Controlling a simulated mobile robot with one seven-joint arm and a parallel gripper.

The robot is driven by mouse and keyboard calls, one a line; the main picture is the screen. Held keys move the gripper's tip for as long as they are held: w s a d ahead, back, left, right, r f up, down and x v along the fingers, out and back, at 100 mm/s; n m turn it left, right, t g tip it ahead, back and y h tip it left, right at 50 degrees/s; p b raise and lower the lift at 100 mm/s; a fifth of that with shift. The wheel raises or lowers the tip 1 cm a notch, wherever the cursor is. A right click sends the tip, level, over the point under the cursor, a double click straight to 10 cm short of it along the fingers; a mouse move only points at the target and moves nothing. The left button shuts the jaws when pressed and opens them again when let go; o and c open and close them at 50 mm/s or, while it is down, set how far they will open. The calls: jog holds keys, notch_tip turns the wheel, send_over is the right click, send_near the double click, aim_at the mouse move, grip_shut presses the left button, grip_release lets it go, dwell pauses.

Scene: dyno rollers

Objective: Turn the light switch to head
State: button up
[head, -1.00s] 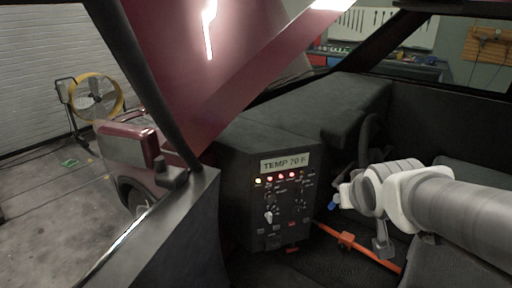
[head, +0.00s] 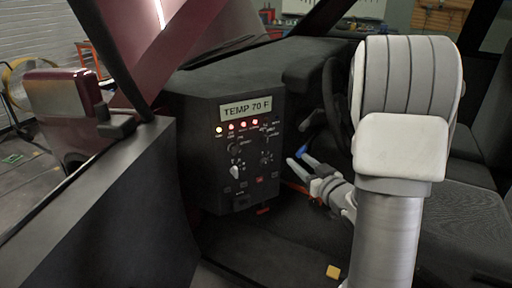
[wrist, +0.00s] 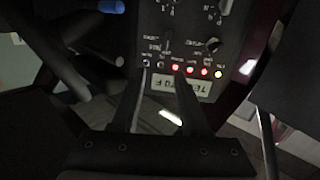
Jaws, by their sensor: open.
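A dark control panel (head: 207,185) with a "TEMP 70 F" display (head: 245,107) stands left of centre in the head view. It bears a lit indicator row, a black knob (head: 235,148), a pale knob (head: 235,171) and a small switch at upper right (head: 267,135). The labels are too small to read, so I cannot tell which is the light switch. My gripper (head: 297,159) is open and empty, just right of the panel. In the wrist view, my gripper (wrist: 162,75) points at the panel upside down, its fingers over the display and near the switch (wrist: 167,45).
A steering wheel (head: 335,105) is behind my gripper, close to it. A seat (head: 465,200) lies at right. The car door (head: 110,210) and its mirror (head: 63,105) are at left. A small yellow block (head: 333,271) lies on the floor. An orange strap runs below my gripper.

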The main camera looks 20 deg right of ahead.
aim_at(267, 141)
jog(key=shift+t+y, duration=0.3)
jog(key=shift+y, duration=0.4)
jog(key=w+a+b, duration=0.1)
jog(key=w, duration=0.4)
jog(key=w+a+f+b, duration=0.1)
jog(key=w, duration=0.5)
jog(key=w+a+f+b, duration=0.1)
jog(key=w, duration=0.4)
jog(key=shift+w+a, duration=0.25)
jog(key=shift+f, duration=0.1)
grip_shut()
